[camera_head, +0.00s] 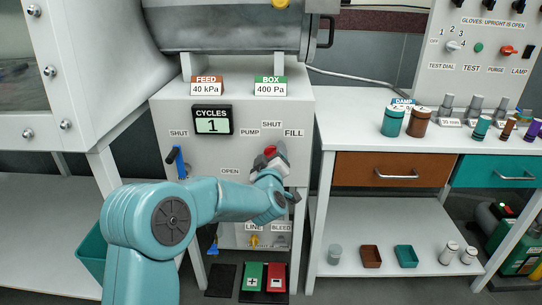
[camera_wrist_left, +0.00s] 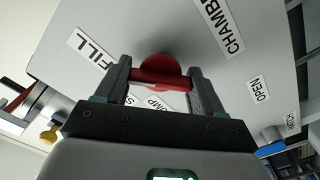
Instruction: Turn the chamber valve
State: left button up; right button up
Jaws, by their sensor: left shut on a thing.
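The chamber valve has a red handle (camera_head: 270,150) on the front of the white cabinet, among PUMP, SHUT and FILL labels. In the left wrist view its red handle (camera_wrist_left: 160,77) lies crosswise between the two fingers, with a round red hub behind it. A partly cut-off label beginning CHAMB shows beside it. My left gripper (camera_head: 275,162) reaches it from the front and is shut on the red handle; the fingers (camera_wrist_left: 162,84) sit at its two ends. My arm hides part of the panel below the valve. My right gripper is in neither view.
A blue-handled valve (camera_head: 178,161) with SHUT and OPEN labels is on the cabinet's left. The CYCLES display (camera_head: 212,121) reads 1. Green (camera_head: 252,277) and red (camera_head: 277,277) pedals are on the floor. A bench with drawers (camera_head: 388,170) and bottles stands at right.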

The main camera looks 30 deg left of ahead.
pick_arm(q)
jog(key=shift+f, duration=0.1)
jog(key=o, duration=1)
jog(key=shift+o, duration=0.2)
jog(key=shift+s, duration=0.15)
jog(key=p+v, duration=0.1)
jog(key=v, duration=1.5)
jog(key=shift+s, duration=0.1)
